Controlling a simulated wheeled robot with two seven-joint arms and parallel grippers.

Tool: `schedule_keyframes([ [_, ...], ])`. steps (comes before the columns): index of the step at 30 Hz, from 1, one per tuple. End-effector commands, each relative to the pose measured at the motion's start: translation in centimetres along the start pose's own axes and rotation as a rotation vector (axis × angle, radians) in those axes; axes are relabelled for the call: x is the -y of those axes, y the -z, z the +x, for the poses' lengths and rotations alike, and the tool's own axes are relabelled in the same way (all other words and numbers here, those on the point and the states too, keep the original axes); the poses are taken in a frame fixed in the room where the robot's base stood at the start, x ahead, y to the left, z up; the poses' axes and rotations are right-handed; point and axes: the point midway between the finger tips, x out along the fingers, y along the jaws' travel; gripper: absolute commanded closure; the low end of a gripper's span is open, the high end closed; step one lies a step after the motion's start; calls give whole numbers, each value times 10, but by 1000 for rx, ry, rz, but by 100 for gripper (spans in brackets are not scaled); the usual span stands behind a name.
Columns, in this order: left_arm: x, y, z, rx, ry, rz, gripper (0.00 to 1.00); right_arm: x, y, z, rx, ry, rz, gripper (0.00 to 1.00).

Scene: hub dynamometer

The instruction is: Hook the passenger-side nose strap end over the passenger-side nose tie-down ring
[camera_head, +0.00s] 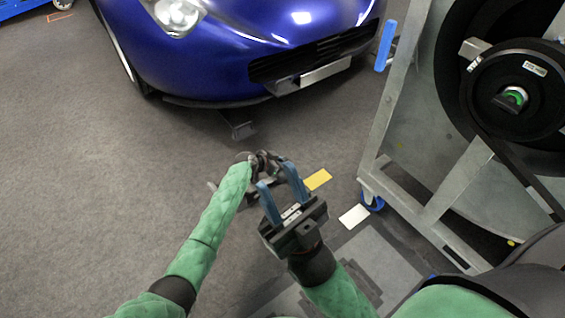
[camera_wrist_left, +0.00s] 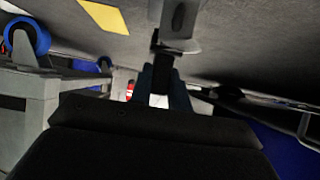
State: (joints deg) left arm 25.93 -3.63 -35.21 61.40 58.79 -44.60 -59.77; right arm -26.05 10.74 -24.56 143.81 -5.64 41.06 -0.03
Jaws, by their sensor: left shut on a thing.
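My left gripper (camera_wrist_left: 164,78) is shut on a dark strap-like piece (camera_wrist_left: 163,64), seen in the left wrist view. A grey metal piece with a dark slot (camera_wrist_left: 178,22) sits just beyond the fingertips; I cannot tell whether it is the strap's end or a floor fitting. A small dark fitting (camera_head: 240,130) lies on the floor under the car's nose. I cannot make out a ring.
The blue car (camera_head: 230,55) stands at the top. The dynamometer frame (camera_head: 400,120) with a blue caster (camera_head: 371,202) stands at the right. A yellow card (camera_head: 318,180) and a white card (camera_head: 354,216) lie on the floor. The carpet at the left is clear.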

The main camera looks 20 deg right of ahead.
Motion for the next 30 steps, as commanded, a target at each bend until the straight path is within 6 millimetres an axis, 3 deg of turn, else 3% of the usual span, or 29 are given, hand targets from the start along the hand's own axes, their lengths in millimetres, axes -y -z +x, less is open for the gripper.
schedule_keyframes([
  [30,0,10,-7,0,0,0,100,0,2,5,0,-1,0,64],
])
